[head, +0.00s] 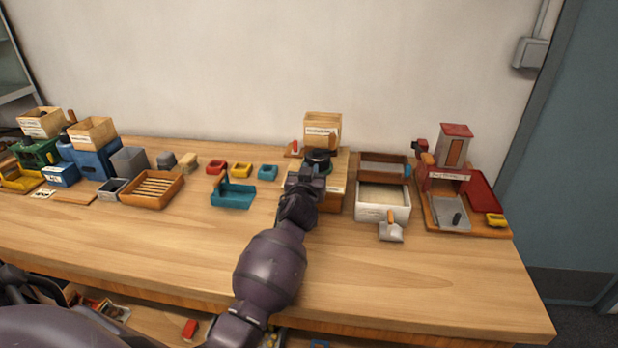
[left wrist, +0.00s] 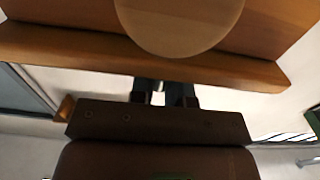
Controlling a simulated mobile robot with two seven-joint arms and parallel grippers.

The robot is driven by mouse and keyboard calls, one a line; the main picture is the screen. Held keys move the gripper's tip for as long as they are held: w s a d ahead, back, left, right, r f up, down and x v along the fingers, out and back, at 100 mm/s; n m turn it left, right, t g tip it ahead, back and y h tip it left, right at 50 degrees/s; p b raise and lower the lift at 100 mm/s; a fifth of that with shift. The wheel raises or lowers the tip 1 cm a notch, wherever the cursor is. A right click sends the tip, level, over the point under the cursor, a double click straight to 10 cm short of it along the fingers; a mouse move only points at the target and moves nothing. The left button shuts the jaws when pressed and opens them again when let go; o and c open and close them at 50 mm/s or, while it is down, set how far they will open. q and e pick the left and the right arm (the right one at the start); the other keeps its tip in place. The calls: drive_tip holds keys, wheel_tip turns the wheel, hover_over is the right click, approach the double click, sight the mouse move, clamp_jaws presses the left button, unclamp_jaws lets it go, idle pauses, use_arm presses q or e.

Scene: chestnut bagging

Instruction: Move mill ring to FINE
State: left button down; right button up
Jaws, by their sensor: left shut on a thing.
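The mill (head: 334,196) is a wooden box with a pale labelled hopper (head: 322,124) on top, standing at the back of the bench. A dark round ring (head: 318,155) sits at its front, below the hopper. My left gripper (head: 313,171) is at this ring, shut on it; the arm hides part of the mill and any scale marks. In the left wrist view my left gripper's fingers (left wrist: 165,96) point at a wooden edge with a round pale wooden part (left wrist: 180,25) above it. The ring's setting cannot be read. My right gripper is not in view.
A white sieve box (head: 383,214) and a metal scoop (head: 391,232) stand right of the mill. A red machine (head: 447,178) stands farther right. A teal tray (head: 233,203), small coloured trays and a slatted wooden tray (head: 152,204) lie left. The front of the bench is clear.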

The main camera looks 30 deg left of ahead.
use_arm(q)
drive_tip(key=shift+r, duration=0.2)
idle(0.3)
drive_tip(key=c, duration=1.1)
unclamp_jaws()
drive_tip(key=shift+f, duration=0.15)
drive_tip(key=v, duration=1)
drive_tip(key=shift+s+d, duration=0.3)
drive_tip(key=shift+d, duration=0.05)
